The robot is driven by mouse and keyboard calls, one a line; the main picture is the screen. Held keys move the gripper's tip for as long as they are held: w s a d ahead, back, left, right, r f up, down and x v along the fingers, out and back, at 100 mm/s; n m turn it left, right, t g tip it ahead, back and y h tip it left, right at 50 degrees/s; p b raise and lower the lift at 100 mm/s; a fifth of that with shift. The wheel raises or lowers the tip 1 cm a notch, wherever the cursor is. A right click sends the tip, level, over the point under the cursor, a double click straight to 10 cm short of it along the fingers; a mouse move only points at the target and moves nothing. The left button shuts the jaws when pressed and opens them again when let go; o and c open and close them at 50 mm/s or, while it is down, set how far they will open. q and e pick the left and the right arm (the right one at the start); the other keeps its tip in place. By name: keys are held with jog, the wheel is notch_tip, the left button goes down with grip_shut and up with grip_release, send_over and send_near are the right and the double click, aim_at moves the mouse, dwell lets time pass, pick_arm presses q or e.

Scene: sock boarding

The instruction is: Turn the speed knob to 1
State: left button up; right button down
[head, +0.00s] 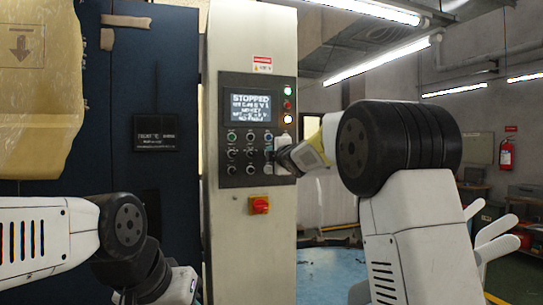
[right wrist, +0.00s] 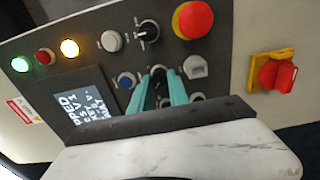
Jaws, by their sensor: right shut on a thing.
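The control panel (head: 225,100) stands upright on a pale cabinet, with a lit screen (head: 251,107) reading "STOPPED" at its top. Several small knobs and buttons sit in rows below the screen; their labels are too small to read, so I cannot tell which is the speed knob. My right gripper (head: 279,157) is at the panel's lower right. In the right wrist view its two teal fingers (right wrist: 166,92) point at the panel and are shut on a dark panel knob (right wrist: 158,72), mostly hidden between them. My left arm is at lower left; its gripper is out of view.
Around the fingers are a black selector knob (right wrist: 147,32), a grey knob (right wrist: 195,67), a blue button (right wrist: 126,81) and a red mushroom button (right wrist: 193,20). A red-and-yellow switch (head: 259,205) sits below the panel. Dark cabinet doors (head: 150,75) stand to the left.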

jog(key=shift+f, duration=0.1)
dwell(0.3)
jog(key=c, duration=1.3)
grip_release()
jog(key=shift+o, duration=0.2)
jog(key=v, duration=0.7)
jog(key=shift+s, duration=0.4)
jog(key=shift+d, duration=0.15)
